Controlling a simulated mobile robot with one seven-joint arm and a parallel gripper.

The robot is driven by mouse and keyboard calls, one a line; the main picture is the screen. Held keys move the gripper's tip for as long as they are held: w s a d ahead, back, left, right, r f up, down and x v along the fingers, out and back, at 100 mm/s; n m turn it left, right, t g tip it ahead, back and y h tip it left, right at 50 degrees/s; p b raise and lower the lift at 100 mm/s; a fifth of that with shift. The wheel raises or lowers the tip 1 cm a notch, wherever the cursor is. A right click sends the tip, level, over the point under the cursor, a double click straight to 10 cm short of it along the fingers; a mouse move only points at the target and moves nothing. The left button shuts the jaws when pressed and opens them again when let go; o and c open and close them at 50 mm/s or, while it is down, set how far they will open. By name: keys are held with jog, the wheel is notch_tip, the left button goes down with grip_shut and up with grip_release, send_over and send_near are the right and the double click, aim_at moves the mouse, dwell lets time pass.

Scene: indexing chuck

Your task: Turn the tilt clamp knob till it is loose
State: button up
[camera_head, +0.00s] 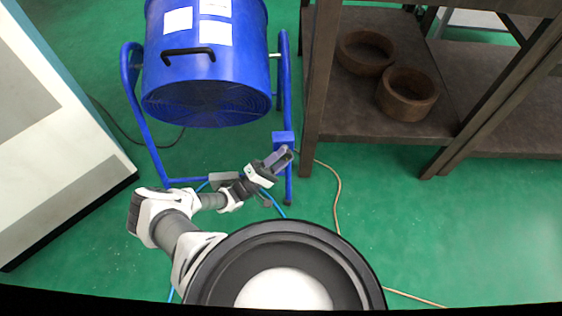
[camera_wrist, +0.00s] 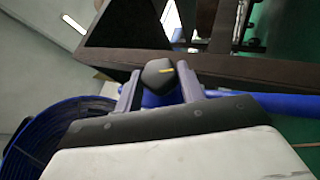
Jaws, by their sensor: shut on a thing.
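In the head view, my gripper (camera_head: 281,158) is at the right leg of the blue stand (camera_head: 285,90), just by a blue block. The knob itself is hidden there by my gripper. The blue drum fan (camera_head: 207,60) hangs in the stand, its grille facing down and forward.
A dark wooden shelf (camera_head: 311,90) stands close to the right of the fan, with two round brown pieces (camera_head: 407,92) on it. A white cabinet (camera_head: 45,130) is at the left. Cables (camera_head: 337,190) lie on the green floor; the lower right floor is mostly clear.

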jog(key=shift+w+n+t, duration=0.1)
jog(key=shift+n+t, duration=0.2)
jog(key=o, duration=1)
jog(key=shift+d, duration=0.1)
jog(key=shift+c, duration=0.2)
jog(key=b+v, duration=0.2)
jog(key=v, duration=1.2)
